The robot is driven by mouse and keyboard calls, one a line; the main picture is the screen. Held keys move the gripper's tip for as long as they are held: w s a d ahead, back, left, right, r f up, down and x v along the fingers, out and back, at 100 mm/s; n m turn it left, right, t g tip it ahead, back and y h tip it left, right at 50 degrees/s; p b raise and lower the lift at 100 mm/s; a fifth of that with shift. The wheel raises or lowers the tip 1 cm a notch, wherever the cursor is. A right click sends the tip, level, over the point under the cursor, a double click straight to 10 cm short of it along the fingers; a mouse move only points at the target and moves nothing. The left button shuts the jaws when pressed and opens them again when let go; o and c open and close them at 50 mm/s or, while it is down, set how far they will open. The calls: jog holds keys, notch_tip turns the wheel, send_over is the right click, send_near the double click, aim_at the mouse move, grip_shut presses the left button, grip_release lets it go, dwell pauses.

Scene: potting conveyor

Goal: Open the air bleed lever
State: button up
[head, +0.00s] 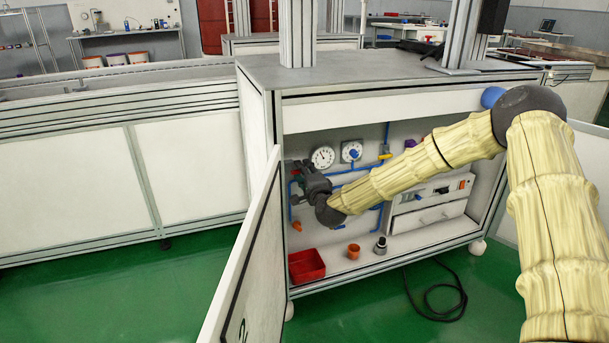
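My gripper (299,181) is inside the open cabinet (385,99), at the left end of the back panel, just below and left of a round gauge (322,157). Its fingers are dark and small here, so I cannot tell whether they are open or touch anything. Blue pipes run behind and beside it.
The cabinet door (245,275) stands open on the left. On the cabinet floor are a red bin (306,265), an orange cup (353,251) and a dark-topped grey fitting (381,246). A white drawer unit (428,217) is at right. A black cable (440,300) lies on the green floor.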

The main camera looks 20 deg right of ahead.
jog(key=shift+w, duration=0.25)
grip_shut()
jog(key=shift+d, duration=0.1)
jog(key=shift+r, duration=0.1)
